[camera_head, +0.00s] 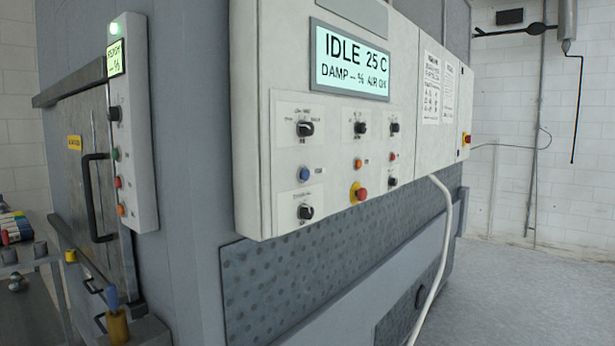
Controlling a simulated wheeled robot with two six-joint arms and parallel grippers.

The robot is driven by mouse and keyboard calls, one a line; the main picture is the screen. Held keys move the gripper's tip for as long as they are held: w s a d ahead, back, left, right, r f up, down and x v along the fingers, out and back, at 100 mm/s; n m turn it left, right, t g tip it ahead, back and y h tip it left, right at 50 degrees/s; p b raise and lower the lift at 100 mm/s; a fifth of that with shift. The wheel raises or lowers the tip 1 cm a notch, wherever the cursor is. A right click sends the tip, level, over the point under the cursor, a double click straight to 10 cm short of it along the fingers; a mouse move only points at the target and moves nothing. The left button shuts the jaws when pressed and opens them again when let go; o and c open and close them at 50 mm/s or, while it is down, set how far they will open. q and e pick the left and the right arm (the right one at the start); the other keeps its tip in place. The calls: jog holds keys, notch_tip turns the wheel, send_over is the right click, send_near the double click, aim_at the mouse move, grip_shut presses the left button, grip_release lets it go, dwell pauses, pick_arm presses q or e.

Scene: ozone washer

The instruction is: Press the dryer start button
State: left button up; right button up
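A large white control panel (250,120) faces me on the grey machine. Its screen (350,70) reads "IDLE 25 C" with a "DAMP" and "AIR" line below. The panel has a blue button (304,174), an orange button (358,163), a small red button (394,157), a red mushroom button (360,194) on yellow, and several black knobs. A narrow left panel (142,130) has a lit green lamp (114,28), a green button (116,154), a red button (118,182) and an orange button (121,210). Labels are too small to tell which button starts the dryer. Neither gripper is in view.
A metal door (85,130) with a black handle (90,198) is at the left. A cart (50,262) with small items stands at the left edge. A white hose (436,265) hangs below the large panel. Grey floor (540,285) is open at the right.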

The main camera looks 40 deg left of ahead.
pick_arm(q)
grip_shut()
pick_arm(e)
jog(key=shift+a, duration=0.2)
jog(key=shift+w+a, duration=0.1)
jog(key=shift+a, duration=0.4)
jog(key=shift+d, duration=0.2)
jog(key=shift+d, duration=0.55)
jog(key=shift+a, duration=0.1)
